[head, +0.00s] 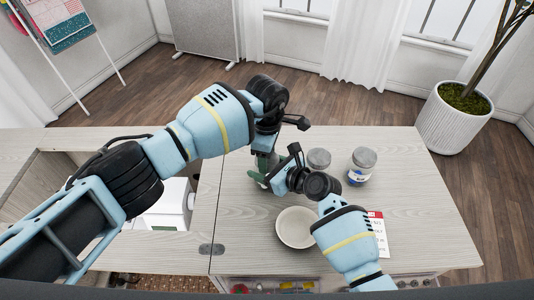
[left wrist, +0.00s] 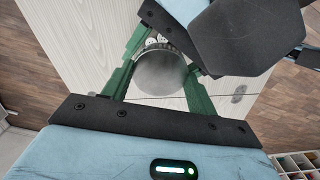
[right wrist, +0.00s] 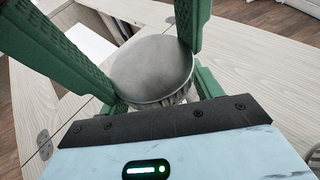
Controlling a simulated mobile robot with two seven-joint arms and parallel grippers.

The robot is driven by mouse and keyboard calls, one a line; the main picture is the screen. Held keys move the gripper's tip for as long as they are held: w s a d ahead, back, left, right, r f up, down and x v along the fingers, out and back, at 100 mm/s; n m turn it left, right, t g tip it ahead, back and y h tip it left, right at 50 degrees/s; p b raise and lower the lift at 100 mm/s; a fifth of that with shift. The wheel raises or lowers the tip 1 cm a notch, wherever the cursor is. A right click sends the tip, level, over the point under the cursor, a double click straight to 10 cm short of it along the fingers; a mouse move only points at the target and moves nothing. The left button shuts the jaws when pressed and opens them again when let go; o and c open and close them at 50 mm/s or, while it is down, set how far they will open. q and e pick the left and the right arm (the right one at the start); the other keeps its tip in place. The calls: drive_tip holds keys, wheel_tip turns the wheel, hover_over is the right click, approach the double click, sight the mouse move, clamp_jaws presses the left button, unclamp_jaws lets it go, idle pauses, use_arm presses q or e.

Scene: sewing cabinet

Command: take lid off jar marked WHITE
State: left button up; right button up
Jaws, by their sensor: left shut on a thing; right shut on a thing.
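A jar with a round grey lid sits between both grippers; it shows in the left wrist view (left wrist: 160,72) and the right wrist view (right wrist: 152,68). Its label is hidden, so I cannot read whether it says WHITE. My left gripper (head: 262,168) is shut on this jar, with green fingers on both sides of it. My right gripper (right wrist: 160,85) is shut on the same jar from the other side. The lid appears seated on the jar. I cannot tell which gripper holds the lid and which the body. In the head view the arms hide the jar.
Two more grey-lidded jars, one (head: 318,160) and one with a blue-marked label (head: 358,177), stand right of the grippers on the wooden top (head: 405,205). A pale bowl (head: 295,227) and a red-and-white card (head: 379,235) lie nearer. A white machine (head: 168,208) sits left. The right end is clear.

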use_arm(q)
drive_tip(key=o, duration=1.1)
drive_tip(key=shift+r, duration=0.1)
drive_tip(key=shift+r, duration=2.15)
drive_tip(key=shift+c, duration=1.4)
drive_tip(key=m, duration=0.1)
drive_tip(key=r+m, duration=0.1)
drive_tip(key=m, duration=0.2)
drive_tip(key=shift+r+m, duration=0.35)
drive_tip(key=shift+m, duration=0.05)
drive_tip(key=m, duration=0.2)
drive_tip(key=r+m, duration=0.1)
drive_tip(key=m, duration=0.2)
drive_tip(key=shift+r+m, duration=0.3)
drive_tip(key=shift+r, duration=0.1)
drive_tip(key=shift+f, duration=4)
